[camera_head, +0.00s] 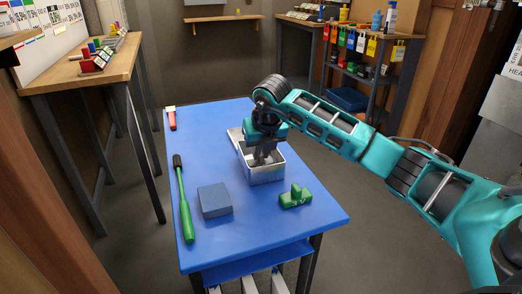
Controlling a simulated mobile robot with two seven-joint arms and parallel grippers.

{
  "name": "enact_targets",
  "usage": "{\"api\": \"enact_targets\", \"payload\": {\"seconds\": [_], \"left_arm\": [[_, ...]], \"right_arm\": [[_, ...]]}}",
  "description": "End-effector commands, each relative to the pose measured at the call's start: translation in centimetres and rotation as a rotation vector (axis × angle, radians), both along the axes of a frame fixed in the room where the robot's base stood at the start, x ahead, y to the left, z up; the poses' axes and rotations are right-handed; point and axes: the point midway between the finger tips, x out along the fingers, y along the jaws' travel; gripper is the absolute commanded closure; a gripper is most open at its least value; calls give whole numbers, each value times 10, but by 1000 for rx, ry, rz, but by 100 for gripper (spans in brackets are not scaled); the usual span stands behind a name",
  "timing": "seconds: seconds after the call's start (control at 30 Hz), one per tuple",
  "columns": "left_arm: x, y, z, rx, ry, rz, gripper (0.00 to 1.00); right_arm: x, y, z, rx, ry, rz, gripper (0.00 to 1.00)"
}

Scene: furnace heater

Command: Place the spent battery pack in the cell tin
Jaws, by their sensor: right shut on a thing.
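A silver open-topped metal tin (265,176) stands on the blue table, right of its middle. My right gripper (263,158) reaches down from above into the tin's opening. Its jaws are shut on a dark grey thing, mostly hidden by the jaws and the tin's walls. I cannot tell for sure that it is the spent battery pack, or whether it touches the tin's floor. A green block with a raised part (294,197) lies on the table in front of the tin, apart from it. My left gripper is not in view.
On the blue table (260,232) lie a blue-grey block (214,201), a long green-handled tool (184,205) and a red-handled tool (171,118). The table's front centre is clear. A wooden bench (85,72) stands left; shelves with hanging tags (360,44) stand behind right.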

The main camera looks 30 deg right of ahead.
Motion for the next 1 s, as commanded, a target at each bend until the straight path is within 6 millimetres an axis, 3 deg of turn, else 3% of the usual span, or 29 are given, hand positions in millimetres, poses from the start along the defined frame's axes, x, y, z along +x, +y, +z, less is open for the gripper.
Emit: {"api": "enact_targets", "payload": {"seconds": [0.07,0.1,0.33,0.67,1.0], "left_arm": [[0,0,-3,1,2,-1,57],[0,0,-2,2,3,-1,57],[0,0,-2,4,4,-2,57],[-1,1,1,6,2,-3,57],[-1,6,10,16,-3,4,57]], "right_arm": [[0,0,-4,0,0,0,100],[0,0,-2,0,1,0,82],[0,0,-2,-1,1,0,60],[-1,0,5,0,-1,0,60],[-25,7,68,-2,-4,1,60]]}}
